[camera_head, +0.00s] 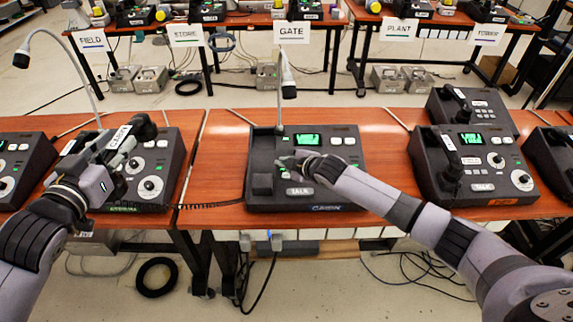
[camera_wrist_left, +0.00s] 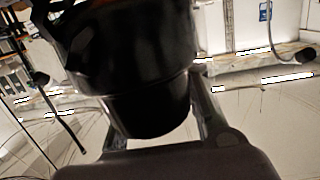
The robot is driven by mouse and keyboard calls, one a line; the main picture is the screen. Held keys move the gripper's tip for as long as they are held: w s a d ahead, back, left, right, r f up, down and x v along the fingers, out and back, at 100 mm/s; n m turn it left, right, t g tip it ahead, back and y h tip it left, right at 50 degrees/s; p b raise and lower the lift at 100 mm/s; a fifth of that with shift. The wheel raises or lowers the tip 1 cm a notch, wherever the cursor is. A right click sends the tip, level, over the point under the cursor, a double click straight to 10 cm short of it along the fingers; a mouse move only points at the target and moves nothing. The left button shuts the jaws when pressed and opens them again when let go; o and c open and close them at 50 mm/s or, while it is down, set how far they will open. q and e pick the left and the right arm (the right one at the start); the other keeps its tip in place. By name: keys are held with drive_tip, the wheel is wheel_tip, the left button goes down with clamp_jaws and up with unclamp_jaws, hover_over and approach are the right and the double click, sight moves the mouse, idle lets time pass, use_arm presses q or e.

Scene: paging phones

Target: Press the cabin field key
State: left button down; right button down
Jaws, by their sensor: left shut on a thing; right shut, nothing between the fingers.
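The centre paging phone (camera_head: 262,190) stands on the orange desk. It has a lit green display (camera_head: 307,140), pale keys, a TALK key (camera_head: 300,191) and a blue front label that seems to read CABIN. Its left cradle is empty. My left gripper (camera_head: 113,158) is shut on a black handset (camera_head: 143,127) with a white label, held above the left phone; the handset also fills the left wrist view (camera_wrist_left: 135,65). A coiled cord runs toward the centre phone. My right gripper (camera_head: 290,161) is shut and empty over the centre phone's keys, hiding some; I cannot tell whether it touches one.
A left phone (camera_head: 153,187) and a right phone (camera_head: 478,173) stand beside the centre one. A gooseneck microphone (camera_head: 288,90) rises behind the centre phone. Hanging signs such as FIELD (camera_head: 90,40) and GATE (camera_head: 294,33) mark the back desks. Bare desk (camera_head: 391,135) shows right of the centre phone.

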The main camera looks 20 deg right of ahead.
use_arm(q)
drive_tip(key=shift+r+p, duration=0.5)
drive_tip(key=shift+r, duration=0.15)
use_arm(e)
drive_tip(key=shift+s+r, duration=0.1)
drive_tip(key=shift+r, duration=0.35)
use_arm(q)
drive_tip(key=shift+r, duration=0.1)
